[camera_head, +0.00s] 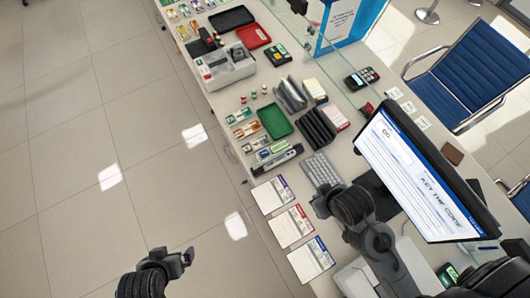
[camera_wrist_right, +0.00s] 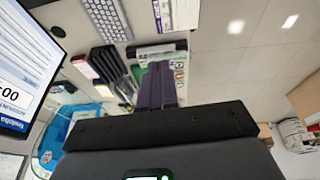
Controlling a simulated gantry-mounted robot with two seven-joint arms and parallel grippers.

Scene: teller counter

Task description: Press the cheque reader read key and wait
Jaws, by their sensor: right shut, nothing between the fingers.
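I take the long, narrow dark-and-light device (camera_head: 278,159) near the counter's front edge, beside the keyboard, to be the cheque reader. In the right wrist view it (camera_wrist_right: 157,50) lies beyond my fingertips, partly hidden by them; its read key cannot be made out. My right gripper (camera_head: 320,203) is over the counter near the keyboard's lower end, apart from the reader. In the right wrist view its purple fingers (camera_wrist_right: 160,82) are together and empty. My left gripper (camera_head: 188,256) is over the floor at lower left, away from the counter; its jaw opening is unclear.
A keyboard (camera_head: 321,170) lies right of the reader, and several paper forms (camera_head: 291,226) lie below it. A green tray (camera_head: 275,121) and black upright holders (camera_head: 316,130) stand above it. A large monitor (camera_head: 425,175) reading "KEY THE CODE" stands at right.

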